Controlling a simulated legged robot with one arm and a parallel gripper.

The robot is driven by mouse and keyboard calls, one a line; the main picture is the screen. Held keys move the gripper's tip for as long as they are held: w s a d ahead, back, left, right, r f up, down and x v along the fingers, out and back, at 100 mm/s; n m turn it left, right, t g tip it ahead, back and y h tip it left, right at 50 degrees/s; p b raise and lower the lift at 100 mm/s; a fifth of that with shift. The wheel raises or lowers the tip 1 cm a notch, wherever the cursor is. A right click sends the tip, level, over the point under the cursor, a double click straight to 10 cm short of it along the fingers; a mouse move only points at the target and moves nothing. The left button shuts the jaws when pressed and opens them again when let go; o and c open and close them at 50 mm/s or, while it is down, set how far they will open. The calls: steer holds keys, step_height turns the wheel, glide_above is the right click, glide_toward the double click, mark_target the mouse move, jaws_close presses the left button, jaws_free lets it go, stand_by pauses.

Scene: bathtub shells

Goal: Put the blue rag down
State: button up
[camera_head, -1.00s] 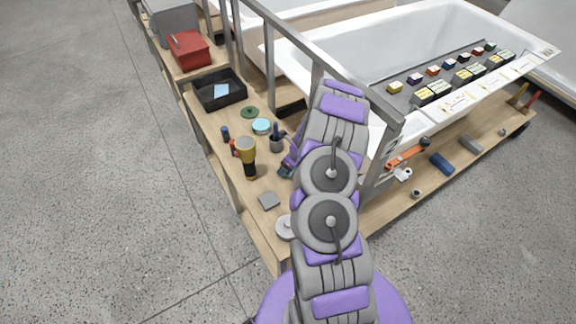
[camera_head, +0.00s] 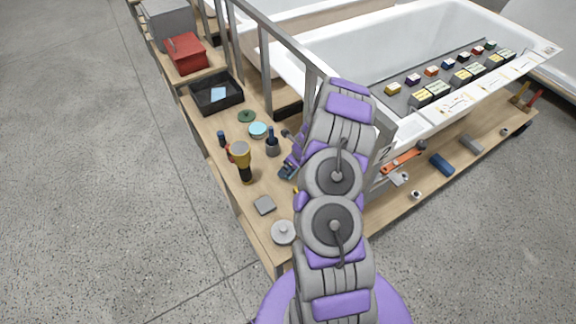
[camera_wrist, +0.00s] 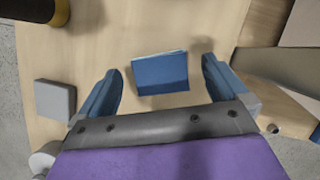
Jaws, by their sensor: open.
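The blue rag (camera_wrist: 160,74) is a small folded rectangle in the wrist view. It appears to lie flat on the wooden board, between and slightly beyond my fingers. My gripper (camera_wrist: 162,66) is open, with a blue finger on each side of the rag and a visible gap to both. In the head view my gripper (camera_head: 291,167) is low over the board, partly hidden by my arm; I cannot clearly separate the rag from the fingers there.
The wooden board (camera_head: 213,147) carries a yellow-and-black flashlight (camera_head: 242,160), a grey block (camera_head: 265,205), a pale round disc (camera_head: 284,232) and a black tray (camera_head: 217,94). A metal rail (camera_head: 290,45) and a white bathtub (camera_head: 345,50) stand to the right.

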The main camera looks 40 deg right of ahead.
steer(key=v, duration=0.1)
steer(key=p+v, duration=0.1)
steer(key=v, duration=0.2)
steer(key=shift+a+r, duration=0.25)
steer(key=shift+a, duration=0.05)
steer(key=shift+s+a+r+p, duration=0.15)
steer(key=shift+a+r+p, duration=0.15)
steer(key=shift+r, duration=0.35)
steer(key=s+a+r+n+g+y, duration=0.1)
steer(key=a+r+n+y, duration=0.2)
steer(key=a+r+n, duration=1.2)
steer(key=s+a+r+n+g, duration=0.2)
steer(key=s+a+r+n, duration=0.3)
steer(key=s+a+r, duration=0.6)
steer(key=s+r+n+g+h, duration=0.1)
steer(key=s+r+n, duration=0.1)
steer(key=s+n, duration=0.2)
steer(key=s+r+n+g+h, duration=0.1)
steer(key=s+r+n+h, duration=0.1)
steer(key=s, duration=0.9)
steer(key=s+r+n+g+h, duration=0.1)
steer(key=s+r+n, duration=0.2)
steer(key=s+n, duration=0.3)
steer(key=shift+s+r, duration=0.15)
steer(key=shift+s, duration=0.75)
